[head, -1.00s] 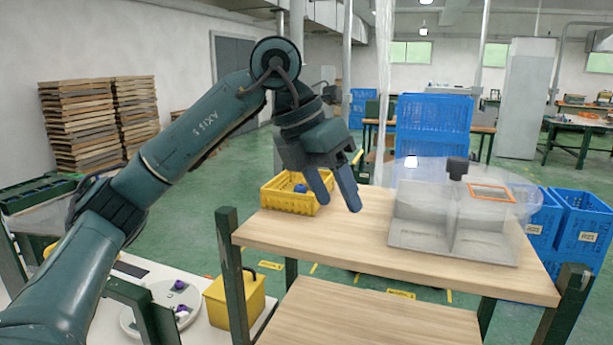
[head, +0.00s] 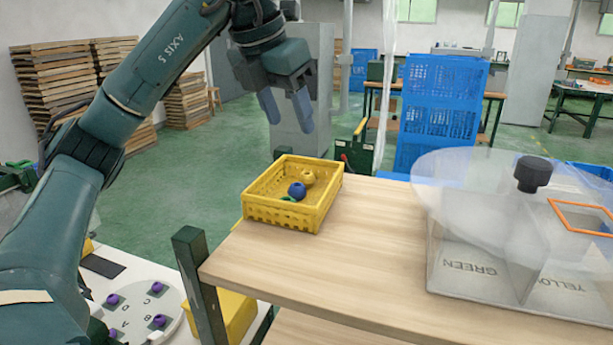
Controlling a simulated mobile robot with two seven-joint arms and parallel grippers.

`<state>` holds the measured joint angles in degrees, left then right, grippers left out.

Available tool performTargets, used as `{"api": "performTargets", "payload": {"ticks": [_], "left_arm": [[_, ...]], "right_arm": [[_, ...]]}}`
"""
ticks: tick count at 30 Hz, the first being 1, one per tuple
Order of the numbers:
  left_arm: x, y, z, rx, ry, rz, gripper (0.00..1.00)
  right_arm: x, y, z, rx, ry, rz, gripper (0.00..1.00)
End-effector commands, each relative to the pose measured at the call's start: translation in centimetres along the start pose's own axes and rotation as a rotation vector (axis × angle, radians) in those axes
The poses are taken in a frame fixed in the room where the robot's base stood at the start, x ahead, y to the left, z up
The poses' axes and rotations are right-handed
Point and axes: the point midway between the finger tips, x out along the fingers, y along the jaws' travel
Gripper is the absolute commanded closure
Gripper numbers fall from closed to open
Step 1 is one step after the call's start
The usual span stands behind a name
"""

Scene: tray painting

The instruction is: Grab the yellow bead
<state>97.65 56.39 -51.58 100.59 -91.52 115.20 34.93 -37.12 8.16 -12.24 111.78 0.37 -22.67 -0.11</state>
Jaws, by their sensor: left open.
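A yellow bead (head: 307,177) lies in the yellow basket (head: 262,212) on the wooden table. A blue bead (head: 297,190) lies just in front of it, and a green bead (head: 288,198) shows partly at the basket's near side. My left gripper (head: 289,112) is open and empty, its fingers pointing down. In the picture it hangs above and behind the basket, clear of the beads. My right gripper is not in view.
A grey two-part bin (head: 479,268), marked GREEN and YELLO..., stands at right under a clear round lid with a black knob (head: 533,174) and an orange-edged opening (head: 580,216). The wooden tabletop (head: 350,265) between is bare. A lettered white disc (head: 165,300) sits lower left.

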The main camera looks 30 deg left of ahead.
Motion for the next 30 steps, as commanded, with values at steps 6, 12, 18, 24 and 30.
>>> {"api": "performTargets", "payload": {"ticks": [6, 12, 18, 24, 30], "left_arm": [[4.4, -0.1, -0.2, 0.002, 0.007, -0.004, 0.48], [6.4, 0.0, -0.1, 0.001, 0.002, -0.002, 0.48], [7.9, 0.1, -0.2, 0.000, 0.005, 0.000, 0.48], [10.8, 0.1, -0.5, 0.001, 0.004, -0.002, 0.48], [11.8, 0.1, -0.4, 0.002, 0.000, -0.003, 0.48]], "right_arm": [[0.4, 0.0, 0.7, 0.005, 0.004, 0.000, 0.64], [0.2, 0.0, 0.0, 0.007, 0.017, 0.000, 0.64], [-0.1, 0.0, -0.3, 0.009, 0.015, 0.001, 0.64], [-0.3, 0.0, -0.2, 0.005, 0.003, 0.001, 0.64], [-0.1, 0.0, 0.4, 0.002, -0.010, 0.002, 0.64]]}}
